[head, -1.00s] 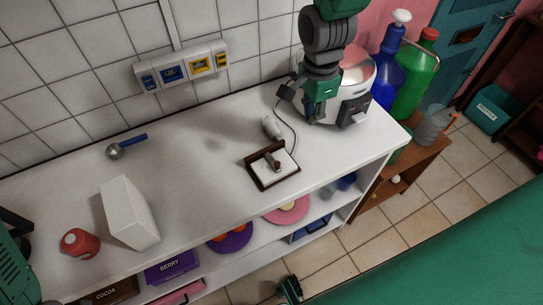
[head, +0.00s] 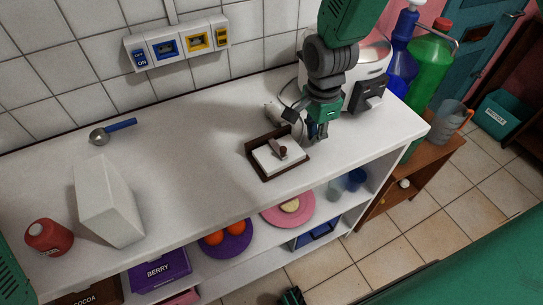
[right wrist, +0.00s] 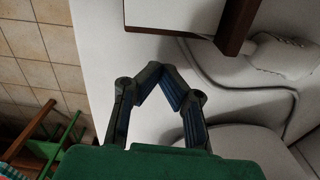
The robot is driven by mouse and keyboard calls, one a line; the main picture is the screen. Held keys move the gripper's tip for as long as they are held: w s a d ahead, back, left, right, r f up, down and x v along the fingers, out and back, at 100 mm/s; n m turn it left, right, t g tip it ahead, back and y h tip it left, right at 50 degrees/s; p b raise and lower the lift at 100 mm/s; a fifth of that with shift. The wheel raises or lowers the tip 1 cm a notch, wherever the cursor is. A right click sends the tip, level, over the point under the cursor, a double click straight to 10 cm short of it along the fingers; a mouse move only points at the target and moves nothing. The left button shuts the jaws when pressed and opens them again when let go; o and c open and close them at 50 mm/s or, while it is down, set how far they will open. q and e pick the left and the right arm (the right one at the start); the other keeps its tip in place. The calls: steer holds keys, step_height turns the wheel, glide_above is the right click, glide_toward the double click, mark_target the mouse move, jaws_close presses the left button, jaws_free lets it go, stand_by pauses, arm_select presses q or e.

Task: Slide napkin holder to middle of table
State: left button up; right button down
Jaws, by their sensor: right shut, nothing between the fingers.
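The napkin holder (head: 260,170) is a dark brown tray with white napkins and a small weighted arm across them. It sits on the white table toward the right end, near its front edge. My right gripper (head: 318,133) is shut and empty, low over the table just right of the holder. In the right wrist view the closed fingertips (right wrist: 158,70) are apart from the holder's brown edge (right wrist: 236,22), which shows only partly.
A white appliance (head: 345,75) with a cord stands behind the right gripper, with a small pale device (head: 274,111) near the holder. The table's middle is clear. A white box (head: 108,205), red jar (head: 48,237) and blue-handled scoop (head: 112,131) stand left.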

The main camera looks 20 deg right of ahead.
steer(key=shift+f, duration=0.45)
steer(key=shift+d+f, duration=0.25)
steer(key=shift+d, duration=0.5)
steer(key=shift+a+r+p, duration=0.2)
steer(key=shift+a+p, duration=0.2)
steer(key=shift+a, duration=1.1)
steer(key=shift+w+a, duration=0.1)
steer(key=shift+a, duration=0.2)
arm_select(q)
steer(key=shift+d+r, duration=0.5)
steer(key=shift+r, duration=0.15)
arm_select(e)
steer(key=shift+d+f, duration=0.15)
